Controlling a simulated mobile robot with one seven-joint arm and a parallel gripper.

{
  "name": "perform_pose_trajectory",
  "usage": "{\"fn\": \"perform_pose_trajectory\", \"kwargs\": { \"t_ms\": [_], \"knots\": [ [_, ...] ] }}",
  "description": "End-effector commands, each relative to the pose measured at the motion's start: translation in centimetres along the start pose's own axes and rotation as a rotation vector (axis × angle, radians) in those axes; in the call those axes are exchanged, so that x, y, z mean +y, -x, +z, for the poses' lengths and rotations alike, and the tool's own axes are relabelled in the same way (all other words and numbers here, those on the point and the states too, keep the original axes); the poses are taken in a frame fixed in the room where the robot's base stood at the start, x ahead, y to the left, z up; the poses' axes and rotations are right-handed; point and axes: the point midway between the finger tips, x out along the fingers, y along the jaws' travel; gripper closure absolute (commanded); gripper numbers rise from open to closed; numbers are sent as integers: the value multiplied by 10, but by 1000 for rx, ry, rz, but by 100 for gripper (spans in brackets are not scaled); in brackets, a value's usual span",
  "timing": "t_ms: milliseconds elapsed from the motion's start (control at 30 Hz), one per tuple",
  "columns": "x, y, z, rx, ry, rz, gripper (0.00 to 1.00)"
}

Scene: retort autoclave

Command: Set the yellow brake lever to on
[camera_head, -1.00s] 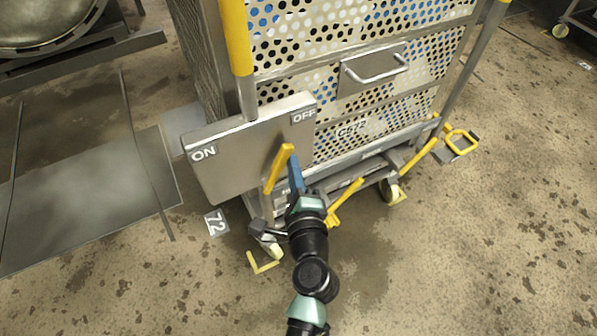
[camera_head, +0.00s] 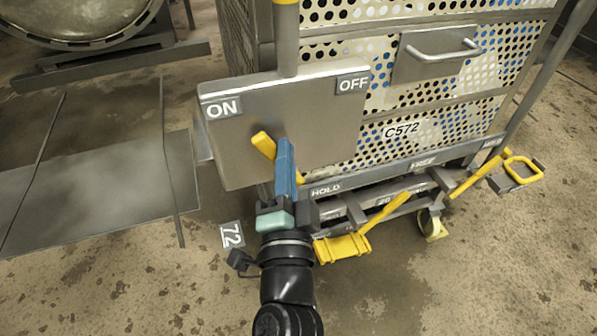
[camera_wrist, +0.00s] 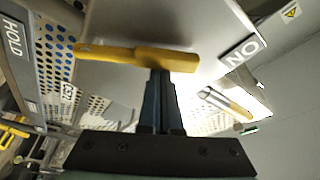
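The yellow brake lever (camera_head: 263,145) is on the grey plate (camera_head: 305,120) marked ON at left and OFF at right. Its free end leans up and left, towards the ON label (camera_head: 222,108). My gripper (camera_head: 284,145) has its blue fingers at the lever's right side, hiding part of the lever. In the wrist view the lever (camera_wrist: 125,54) lies across just beyond the fingertips (camera_wrist: 161,72). The fingers are together, with the lever not between them. I cannot tell whether they touch it.
A perforated cart (camera_head: 440,115) marked C572 stands behind the plate. Yellow pedals (camera_head: 343,247) are low at its front, near my arm. A grey floor plate (camera_head: 95,190) lies at left. Open floor is at the lower right.

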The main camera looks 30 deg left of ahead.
Motion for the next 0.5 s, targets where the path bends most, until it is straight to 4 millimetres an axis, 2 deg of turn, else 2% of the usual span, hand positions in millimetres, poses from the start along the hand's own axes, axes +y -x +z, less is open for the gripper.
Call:
{"fn": "perform_pose_trajectory", "kwargs": {
  "t_ms": [100, 500],
  "knots": [
    [4, 3, 10, -2, 67, -26, 100],
    [-1, 5, 16, -2, 179, -63, 100]
  ]
}}
